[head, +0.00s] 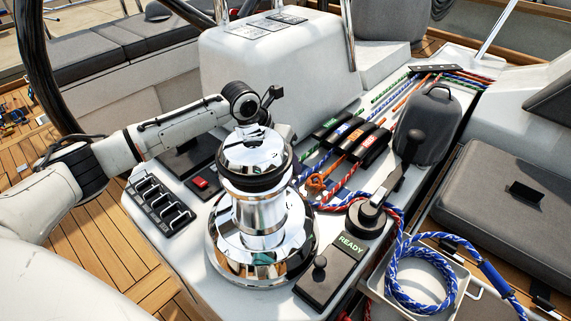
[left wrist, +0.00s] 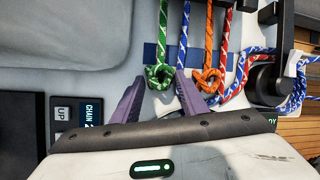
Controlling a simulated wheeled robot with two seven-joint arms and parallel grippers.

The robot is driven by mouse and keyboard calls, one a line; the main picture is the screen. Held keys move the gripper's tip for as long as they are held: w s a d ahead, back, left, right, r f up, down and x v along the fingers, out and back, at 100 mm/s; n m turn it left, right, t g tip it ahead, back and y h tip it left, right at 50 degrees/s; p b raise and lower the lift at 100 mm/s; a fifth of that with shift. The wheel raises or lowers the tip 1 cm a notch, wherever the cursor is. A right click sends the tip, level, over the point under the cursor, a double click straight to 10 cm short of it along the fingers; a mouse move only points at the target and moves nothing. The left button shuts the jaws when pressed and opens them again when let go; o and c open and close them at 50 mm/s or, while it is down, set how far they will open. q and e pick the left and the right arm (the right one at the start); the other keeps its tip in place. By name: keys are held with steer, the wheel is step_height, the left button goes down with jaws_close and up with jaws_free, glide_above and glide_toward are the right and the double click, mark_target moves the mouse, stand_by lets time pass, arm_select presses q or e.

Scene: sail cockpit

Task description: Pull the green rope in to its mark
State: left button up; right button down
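The green rope (left wrist: 163,35) runs down the left wrist view and ends in a knotted loop. In the head view the green rope (head: 385,89) also shows beyond the rope clutches, and its near end is largely hidden behind the winch. My left gripper (left wrist: 160,78) is open, with one purple finger on each side of the green knot. I cannot tell whether either finger touches it. A blue strip (left wrist: 150,53) crosses the deck under the ropes. In the head view my left arm reaches behind the winch, which hides the fingers. My right gripper is in neither view.
The chrome winch (head: 262,219) stands close in front of my left wrist. Blue, orange and red ropes lie right of the green one; the orange rope (left wrist: 208,35) also ends in a knot. A READY box (head: 332,270) and a tray (head: 458,292) with coiled blue rope are nearer.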

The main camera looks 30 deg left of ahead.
arm_select(q)
steer(key=v, duration=0.9)
steer(key=shift+p, duration=0.35)
